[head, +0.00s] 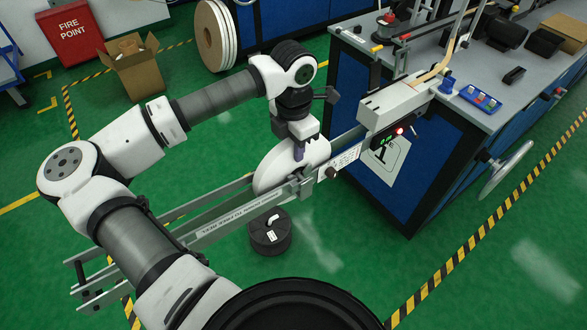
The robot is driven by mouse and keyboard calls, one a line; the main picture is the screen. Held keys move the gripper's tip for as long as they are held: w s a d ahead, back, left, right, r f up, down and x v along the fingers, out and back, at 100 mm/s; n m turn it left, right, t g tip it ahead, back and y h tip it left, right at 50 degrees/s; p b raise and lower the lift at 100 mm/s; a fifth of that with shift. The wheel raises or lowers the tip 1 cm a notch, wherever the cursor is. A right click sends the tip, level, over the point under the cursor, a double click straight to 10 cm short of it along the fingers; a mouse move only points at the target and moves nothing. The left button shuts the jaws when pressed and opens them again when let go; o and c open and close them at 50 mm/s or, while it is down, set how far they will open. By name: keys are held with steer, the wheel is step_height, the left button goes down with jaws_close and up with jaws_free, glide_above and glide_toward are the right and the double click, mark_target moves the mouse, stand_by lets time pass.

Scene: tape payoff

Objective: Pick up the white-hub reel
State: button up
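A large white disc, seemingly a reel seen from its side (276,166), stands upright between the grey rails (235,208) of the payoff rack. Its lower part is hidden behind the front rail, and its hub cannot be made out. My gripper (299,152) points down at the right part of this disc, just above the rails. The fingers are small and partly hidden, so I cannot tell whether they are open or shut, or whether they touch the disc.
A black round object (270,233) with white marks sits on the floor below the rails. The blue machine bench (400,160) stands right of the rack. A cardboard box (133,68) and a large white reel (214,36) are at the back. Green floor at lower right is clear.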

jaws_close()
steer(key=shift+r, duration=0.15)
step_height(320, 180, up, 20)
steer(key=b, duration=0.3)
stand_by(0.5)
steer(key=shift+a, duration=0.1)
stand_by(0.5)
